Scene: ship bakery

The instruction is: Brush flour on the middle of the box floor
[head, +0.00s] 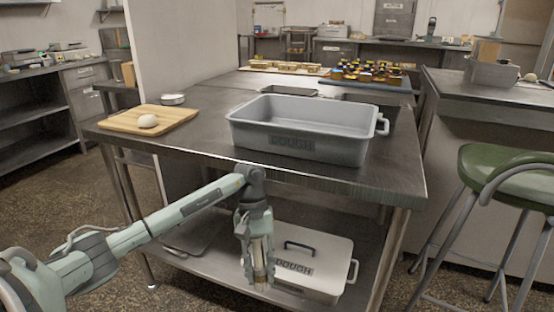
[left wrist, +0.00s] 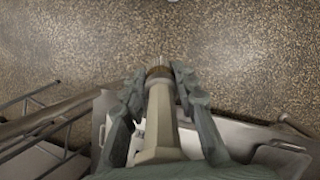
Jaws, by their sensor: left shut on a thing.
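The grey dough box (head: 345,150), lettered DOUGH, stands open on the steel table near its front edge. Its inside floor is mostly hidden by the front wall, and I cannot tell if flour lies on it. My left gripper (head: 258,270) hangs low in front of the table, below the tabletop and apart from the box. It is shut on a brush, whose pale handle and brown band (left wrist: 160,110) show between the fingers in the left wrist view. The bristles are hard to make out. My right gripper is not in view.
A dough ball (head: 148,121) lies on a wooden board (head: 178,116) at the table's left, near a small round tin (head: 172,99). A lidded DOUGH box (head: 325,250) sits on the lower shelf. A green stool (head: 500,160) stands right. The table edge (head: 215,160) lies above my gripper.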

